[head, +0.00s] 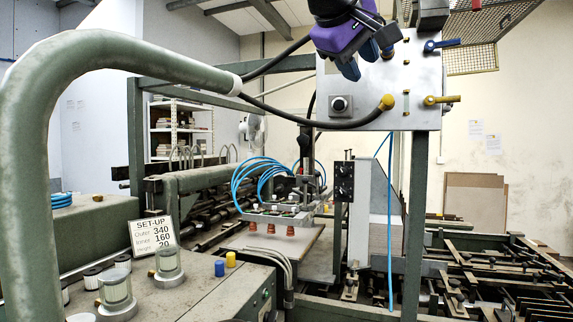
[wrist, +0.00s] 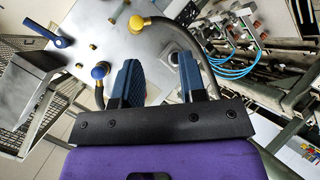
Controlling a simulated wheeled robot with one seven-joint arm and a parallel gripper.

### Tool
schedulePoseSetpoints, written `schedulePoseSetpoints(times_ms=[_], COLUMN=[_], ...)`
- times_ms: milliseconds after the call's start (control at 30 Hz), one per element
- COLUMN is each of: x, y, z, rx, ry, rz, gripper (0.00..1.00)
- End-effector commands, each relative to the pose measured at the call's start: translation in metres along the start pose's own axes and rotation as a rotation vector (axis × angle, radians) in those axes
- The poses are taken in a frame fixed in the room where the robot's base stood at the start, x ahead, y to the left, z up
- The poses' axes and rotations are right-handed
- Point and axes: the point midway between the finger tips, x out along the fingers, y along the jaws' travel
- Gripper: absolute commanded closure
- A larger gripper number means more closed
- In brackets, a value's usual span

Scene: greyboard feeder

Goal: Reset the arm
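My gripper (head: 361,66) has a purple body and dark blue fingers. It hangs at the top of the head view, in front of the upper part of a grey metal panel (head: 365,85). In the wrist view the two fingers of my gripper (wrist: 158,62) stand apart with nothing between them. The panel (wrist: 112,38) lies beyond the fingertips. A blue knob (wrist: 99,71) with a yellow base is just left of the left finger. I cannot tell whether they touch.
The panel carries a blue-handled valve (head: 441,45), a yellow-handled valve (head: 441,100) and a black knob (head: 340,104). A black hose runs to a yellow elbow fitting (head: 387,102). A thick green pipe (head: 30,130) curves at left. A mesh guard (head: 475,45) is at upper right.

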Motion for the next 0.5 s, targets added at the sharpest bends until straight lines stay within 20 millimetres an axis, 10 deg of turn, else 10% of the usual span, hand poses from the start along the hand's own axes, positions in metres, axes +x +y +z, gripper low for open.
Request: schedulePoseSetpoints(times_ms=[500], x=[0.112], y=[-0.066], z=[0.272], rx=[0.235], ry=[-0.212], rz=[-0.454], gripper=[0.62])
